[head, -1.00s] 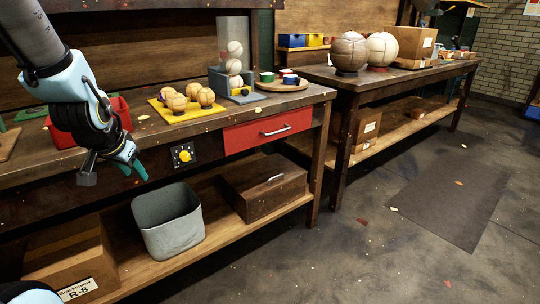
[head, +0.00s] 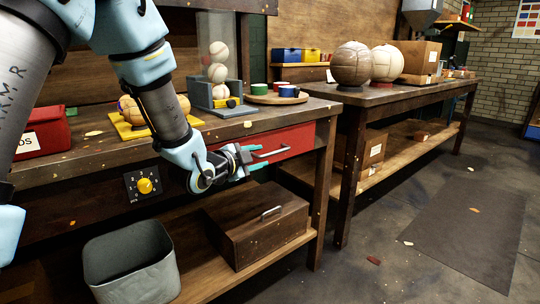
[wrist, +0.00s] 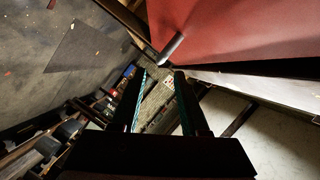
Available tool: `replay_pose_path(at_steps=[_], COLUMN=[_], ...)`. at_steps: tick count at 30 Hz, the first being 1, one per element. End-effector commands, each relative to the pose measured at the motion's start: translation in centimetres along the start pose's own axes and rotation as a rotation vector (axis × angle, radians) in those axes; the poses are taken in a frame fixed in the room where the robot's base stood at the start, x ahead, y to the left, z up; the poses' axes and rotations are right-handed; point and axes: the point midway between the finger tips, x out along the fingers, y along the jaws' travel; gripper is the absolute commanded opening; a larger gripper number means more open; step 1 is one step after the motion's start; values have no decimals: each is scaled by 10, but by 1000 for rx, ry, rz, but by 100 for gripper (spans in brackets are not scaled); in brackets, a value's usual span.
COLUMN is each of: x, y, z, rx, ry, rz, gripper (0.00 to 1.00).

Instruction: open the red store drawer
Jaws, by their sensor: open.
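The red store drawer (head: 300,138) sits under the top of the near bench, and its front looks flush with the bench. Its metal bar handle (head: 272,152) shows just beyond my gripper (head: 254,163). My gripper is open and empty, with its teal fingers pointing right at the drawer front. Part of the drawer front is hidden behind the gripper. In the wrist view the red front (wrist: 245,28) fills the upper right, and the handle's end (wrist: 171,47) lies just ahead of the fingertips (wrist: 162,74). The handle does not appear to be between the fingers.
The yellow dial (head: 145,186) is left of my gripper. Below are a grey bin (head: 130,262) and a brown box (head: 256,222) on the lower shelf. A ball dispenser (head: 217,90) and a round tray (head: 262,98) stand above.

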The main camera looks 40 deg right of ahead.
Motion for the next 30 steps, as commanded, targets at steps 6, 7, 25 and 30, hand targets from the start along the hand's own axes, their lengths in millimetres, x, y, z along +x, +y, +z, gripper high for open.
replay_pose_path(at_steps=[6,7,25,30], x=[42,47,79,79], y=[0,1,0,0], z=[0,0,1,1], rx=[-1,-2,-3,-3], ry=[1,0,-2,-3], rz=[0,1,1,1], gripper=[45,45,45,27])
